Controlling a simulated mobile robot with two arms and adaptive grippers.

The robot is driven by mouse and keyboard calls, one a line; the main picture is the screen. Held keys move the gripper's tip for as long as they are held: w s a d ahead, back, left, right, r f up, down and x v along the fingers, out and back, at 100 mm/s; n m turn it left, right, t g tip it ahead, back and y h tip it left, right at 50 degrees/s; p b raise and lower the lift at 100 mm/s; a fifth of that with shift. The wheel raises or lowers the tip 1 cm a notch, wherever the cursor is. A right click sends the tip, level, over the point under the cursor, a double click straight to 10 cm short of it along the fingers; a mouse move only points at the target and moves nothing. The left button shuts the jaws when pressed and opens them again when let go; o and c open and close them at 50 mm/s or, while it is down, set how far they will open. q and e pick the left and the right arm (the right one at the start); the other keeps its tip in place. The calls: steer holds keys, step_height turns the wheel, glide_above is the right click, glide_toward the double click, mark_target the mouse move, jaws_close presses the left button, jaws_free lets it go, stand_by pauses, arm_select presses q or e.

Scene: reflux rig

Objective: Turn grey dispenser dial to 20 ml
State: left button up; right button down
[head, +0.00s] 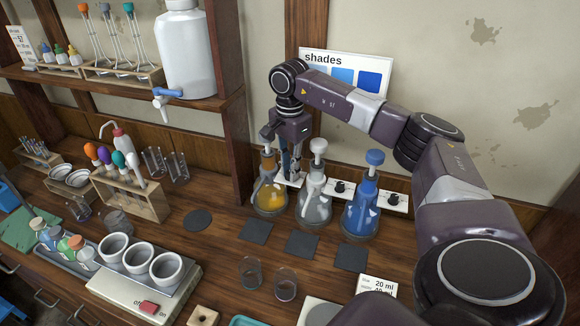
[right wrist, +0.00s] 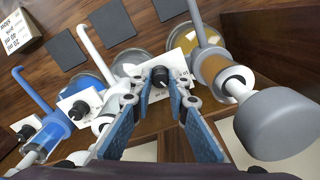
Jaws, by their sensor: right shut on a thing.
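The grey dispenser stands on a flask of amber liquid (head: 269,198). Its large grey plunger head (right wrist: 276,124) fills the lower right of the right wrist view. Its black dial (right wrist: 159,75) sits on a white plate with small markings I cannot read. My right gripper (head: 289,172) reaches down beside the amber flask and hides this dial in the head view. In the right wrist view my right gripper (right wrist: 161,84) has its fingertips on both sides of the dial, shut on it. The dial setting is not readable. My left gripper is not in view.
A clear flask with a white plunger (head: 318,146) and a blue flask (head: 360,206) stand to the right, each with a black dial. Dark square mats (head: 303,244) lie in front. Two glass beakers (head: 285,284) stand nearby.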

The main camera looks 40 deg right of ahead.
steer(key=shift+r, duration=0.1)
stand_by(0.4)
steer(key=c, duration=1.8)
jaws_free()
steer(key=shift+c, duration=0.2)
step_height(320, 180, up, 12)
